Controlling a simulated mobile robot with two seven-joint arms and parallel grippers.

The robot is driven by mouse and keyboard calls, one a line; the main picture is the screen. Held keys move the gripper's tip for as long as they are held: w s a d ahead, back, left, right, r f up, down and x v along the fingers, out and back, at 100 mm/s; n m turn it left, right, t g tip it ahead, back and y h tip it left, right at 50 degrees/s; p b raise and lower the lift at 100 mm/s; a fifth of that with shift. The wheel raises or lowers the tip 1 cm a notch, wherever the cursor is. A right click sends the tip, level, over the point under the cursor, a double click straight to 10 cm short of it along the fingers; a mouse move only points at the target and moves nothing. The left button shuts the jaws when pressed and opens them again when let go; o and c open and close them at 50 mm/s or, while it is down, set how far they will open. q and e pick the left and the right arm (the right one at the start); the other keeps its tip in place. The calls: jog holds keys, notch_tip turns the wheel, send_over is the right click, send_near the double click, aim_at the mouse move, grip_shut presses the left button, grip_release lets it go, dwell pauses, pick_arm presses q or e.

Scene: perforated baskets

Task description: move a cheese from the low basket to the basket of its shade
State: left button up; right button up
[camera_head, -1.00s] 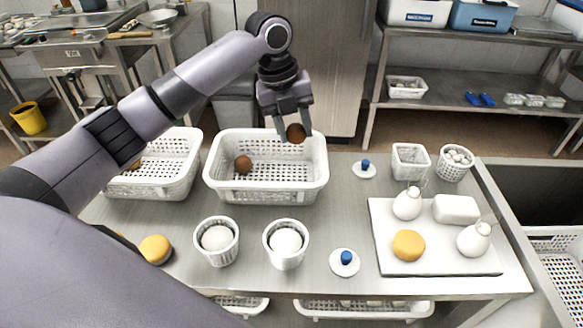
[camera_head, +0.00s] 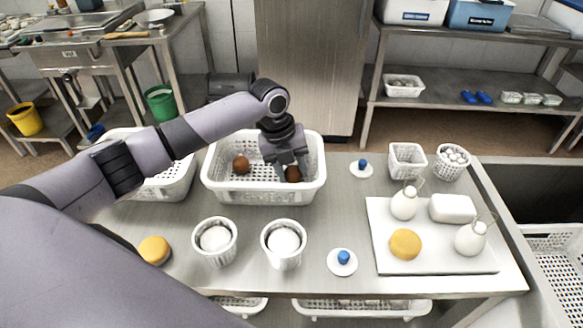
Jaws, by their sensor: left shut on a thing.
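My left gripper (camera_head: 291,169) reaches down into the middle perforated white basket (camera_head: 262,197). It is shut on a brown cheese (camera_head: 293,174), which is inside the basket's right part and partly hidden by the fingers. Another brown cheese (camera_head: 241,164) lies in the left part of the same basket. A second white basket (camera_head: 172,186) stands to its left, largely hidden behind my left arm, so its contents cannot be seen. My right gripper is not in view.
Two small baskets with white cheeses (camera_head: 216,239) (camera_head: 284,241) stand in front. A yellow cheese (camera_head: 154,250) lies at left. A white board (camera_head: 436,262) holds a yellow cheese (camera_head: 405,244), white bottle-shaped pieces and a white block. Blue-knobbed discs (camera_head: 343,260) lie on the table.

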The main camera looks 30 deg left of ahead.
pick_arm(q)
jog(key=shift+f, duration=0.1)
jog(key=o, duration=0.8)
jog(key=shift+c, duration=0.2)
jog(key=v, duration=1.2)
